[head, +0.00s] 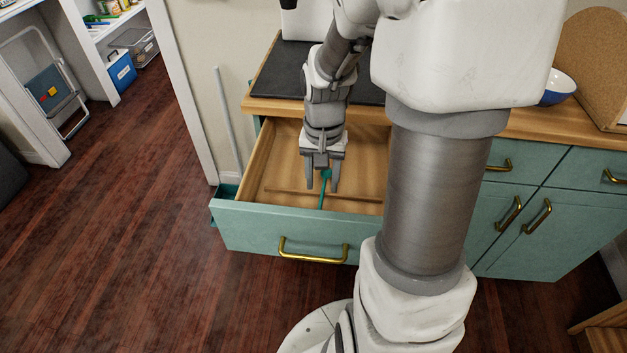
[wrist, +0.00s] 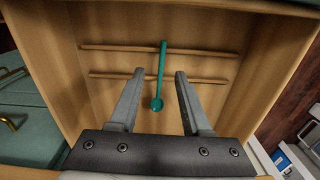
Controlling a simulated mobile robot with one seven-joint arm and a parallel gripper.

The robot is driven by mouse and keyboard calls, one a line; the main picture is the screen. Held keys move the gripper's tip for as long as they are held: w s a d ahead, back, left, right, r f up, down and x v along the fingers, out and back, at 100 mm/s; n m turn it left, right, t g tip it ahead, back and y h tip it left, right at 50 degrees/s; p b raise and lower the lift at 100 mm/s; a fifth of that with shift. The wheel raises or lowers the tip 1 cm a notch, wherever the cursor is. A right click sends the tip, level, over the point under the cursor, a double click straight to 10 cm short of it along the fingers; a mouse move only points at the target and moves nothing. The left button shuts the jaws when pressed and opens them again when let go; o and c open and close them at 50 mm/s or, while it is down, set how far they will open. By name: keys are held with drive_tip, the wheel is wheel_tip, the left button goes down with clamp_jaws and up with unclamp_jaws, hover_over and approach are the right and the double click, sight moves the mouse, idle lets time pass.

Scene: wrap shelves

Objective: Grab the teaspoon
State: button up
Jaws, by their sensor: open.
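The teal teaspoon (head: 322,195) lies in the open drawer (head: 262,222), with its handle pointing to the drawer front. In the wrist view the teaspoon (wrist: 161,66) crosses two thin wooden strips, and its round bowl end is nearest my gripper's palm. My gripper (head: 321,187) reaches down into the drawer over the teaspoon. In the wrist view my gripper (wrist: 159,74) is open, with one finger on each side of the teaspoon and visible gaps between. Nothing is held. The fingers' height above the spoon is hard to tell.
Two thin wooden strips (wrist: 120,46) (wrist: 110,76) run across the drawer floor. Wooden drawer walls surround my gripper. The countertop (head: 520,124) lies above and behind, with a blue and white bowl (head: 558,87) at the right. The rest of the drawer floor looks bare.

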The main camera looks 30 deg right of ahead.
sight(320, 202)
drive_tip(key=f+b, duration=0.1)
drive_tip(key=f, duration=0.1)
drive_tip(key=f+b, duration=0.1)
drive_tip(key=f, duration=0.1)
drive_tip(key=f+b, duration=0.1)
drive_tip(key=f, duration=0.1)
drive_tip(key=shift+w+f, duration=0.3)
drive_tip(key=shift+w, duration=0.1)
drive_tip(key=shift+r, duration=0.1)
clamp_jaws()
